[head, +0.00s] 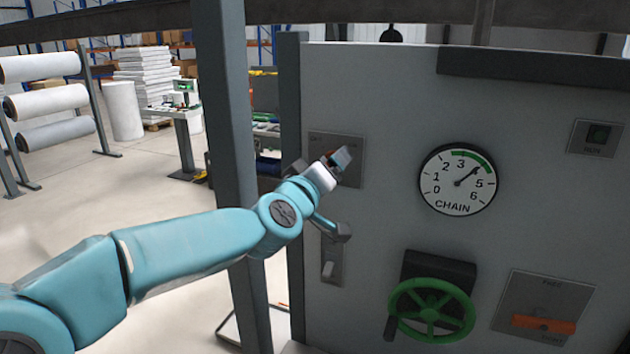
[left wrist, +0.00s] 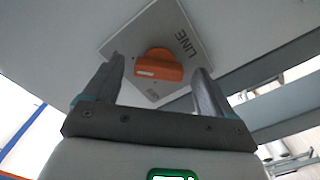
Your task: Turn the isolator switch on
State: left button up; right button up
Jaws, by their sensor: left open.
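An orange switch knob (left wrist: 160,65) sits on a light plate (left wrist: 190,24) marked LINE in the left wrist view. My left gripper (left wrist: 160,75) is open, with one finger on each side of the knob; I cannot tell whether either finger touches it. In the head view, my left gripper (head: 342,158) is in front of a grey plate (head: 351,177) at the panel's upper left and hides its middle, including any knob there. My right gripper is out of view.
The grey panel (head: 385,120) carries a CHAIN gauge (head: 457,180), a green handwheel (head: 430,311), an orange lever (head: 543,323), a dark button (head: 597,135) and a small switch (head: 329,268) below my gripper. A grey post (head: 228,110) stands left of the panel.

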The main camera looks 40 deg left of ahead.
pick_arm(q)
jog(key=v, duration=1.6)
jog(key=shift+p, duration=0.3)
jog(key=shift+d+r, duration=0.1)
jog(key=shift+s, duration=0.15)
